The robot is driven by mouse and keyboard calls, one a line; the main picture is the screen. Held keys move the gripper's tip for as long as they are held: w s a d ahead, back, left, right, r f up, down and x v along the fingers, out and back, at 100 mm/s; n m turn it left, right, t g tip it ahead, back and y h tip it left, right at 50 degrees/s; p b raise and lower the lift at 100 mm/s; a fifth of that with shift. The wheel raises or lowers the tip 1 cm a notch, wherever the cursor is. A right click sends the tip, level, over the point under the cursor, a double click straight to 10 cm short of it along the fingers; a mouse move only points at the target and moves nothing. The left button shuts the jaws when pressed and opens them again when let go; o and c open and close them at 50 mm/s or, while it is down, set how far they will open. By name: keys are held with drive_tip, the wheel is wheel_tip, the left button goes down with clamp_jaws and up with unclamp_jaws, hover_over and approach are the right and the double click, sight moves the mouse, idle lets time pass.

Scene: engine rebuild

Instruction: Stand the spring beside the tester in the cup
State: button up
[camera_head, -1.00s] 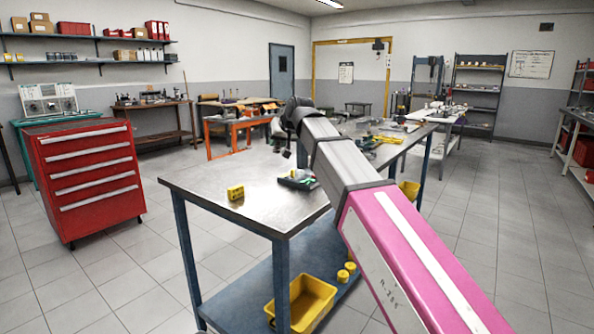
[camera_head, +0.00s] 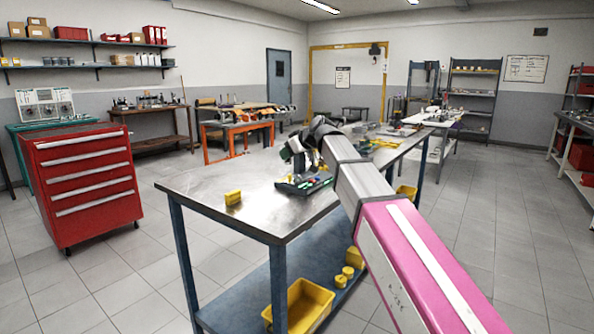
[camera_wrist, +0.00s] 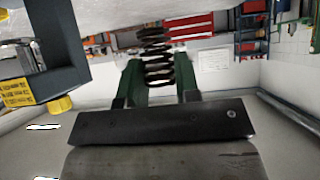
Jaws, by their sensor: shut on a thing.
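My gripper (camera_wrist: 160,82) is shut on a dark coil spring (camera_wrist: 157,50), held between its green fingers in the wrist view. In the head view my gripper (camera_head: 297,158) is over the steel bench, just above a low dark green and grey item (camera_head: 303,185) with small coloured parts. The spring is too small to make out there. A dark blue-grey block (camera_wrist: 62,80) with a yellow label and yellow knob is close at the left of the wrist view. I cannot tell whether it is the tester. I cannot make out the cup.
A yellow block (camera_head: 232,197) lies on the bench (camera_head: 200,183), whose left part is mostly clear. A yellow bin (camera_head: 303,305) and yellow round parts (camera_head: 345,275) are on the lower shelf. A red drawer cabinet (camera_head: 85,185) stands at the left.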

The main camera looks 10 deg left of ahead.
drive_tip(key=w+f, duration=0.1)
drive_tip(key=w+d+f, duration=0.2)
drive_tip(key=w, duration=0.1)
drive_tip(key=shift+d, duration=0.1)
drive_tip(key=shift+f, duration=1.9)
drive_tip(key=o, duration=0.7)
drive_tip(key=shift+f, duration=0.1)
drive_tip(key=v, duration=1.2)
